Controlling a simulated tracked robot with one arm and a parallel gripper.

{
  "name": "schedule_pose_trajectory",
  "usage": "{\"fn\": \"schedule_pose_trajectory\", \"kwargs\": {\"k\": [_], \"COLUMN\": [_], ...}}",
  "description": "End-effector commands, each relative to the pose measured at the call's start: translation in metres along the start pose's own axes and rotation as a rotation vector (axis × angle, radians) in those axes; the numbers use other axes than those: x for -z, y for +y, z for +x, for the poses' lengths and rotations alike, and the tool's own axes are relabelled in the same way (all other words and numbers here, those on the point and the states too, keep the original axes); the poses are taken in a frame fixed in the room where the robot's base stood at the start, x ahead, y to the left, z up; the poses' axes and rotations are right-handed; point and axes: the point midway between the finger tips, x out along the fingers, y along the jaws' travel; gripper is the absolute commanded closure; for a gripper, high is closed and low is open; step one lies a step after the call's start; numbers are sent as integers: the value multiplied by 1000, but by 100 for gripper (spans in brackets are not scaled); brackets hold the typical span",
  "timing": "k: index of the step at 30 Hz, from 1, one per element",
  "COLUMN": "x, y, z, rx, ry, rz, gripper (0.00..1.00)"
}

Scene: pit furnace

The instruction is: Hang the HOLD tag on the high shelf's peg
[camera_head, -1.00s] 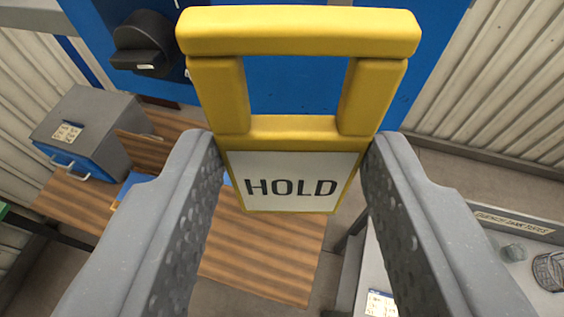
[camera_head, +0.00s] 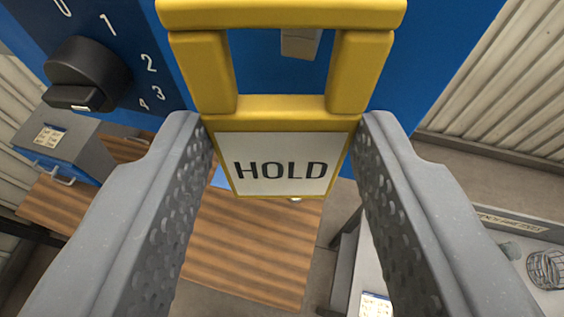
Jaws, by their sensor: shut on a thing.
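The HOLD tag (camera_head: 281,165) is a white plate with a yellow frame and a yellow loop handle above it. My gripper (camera_head: 281,150) is shut on the tag, one grey finger against each side edge of its plate. The tag hangs upright in front of a blue panel. A small grey piece (camera_head: 300,43) on the blue panel shows through the tag's loop; I cannot tell whether it is the peg. The shelf is not clearly in view.
A black rotary knob (camera_head: 87,72) with numbers is on the blue panel at upper left. A wooden table (camera_head: 250,250) lies below, with a grey and blue box (camera_head: 65,145) at left. A grey bench with a wire basket (camera_head: 546,268) is at lower right.

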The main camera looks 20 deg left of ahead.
Motion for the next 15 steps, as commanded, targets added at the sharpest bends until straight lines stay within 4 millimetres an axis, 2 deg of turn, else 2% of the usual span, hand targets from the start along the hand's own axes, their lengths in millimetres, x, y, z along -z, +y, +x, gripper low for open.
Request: {"fn": "schedule_pose_trajectory", "kwargs": {"k": [15], "x": [9], "y": [7], "z": [23], "rx": [0], "ry": [0], "rz": [0], "gripper": [84]}}
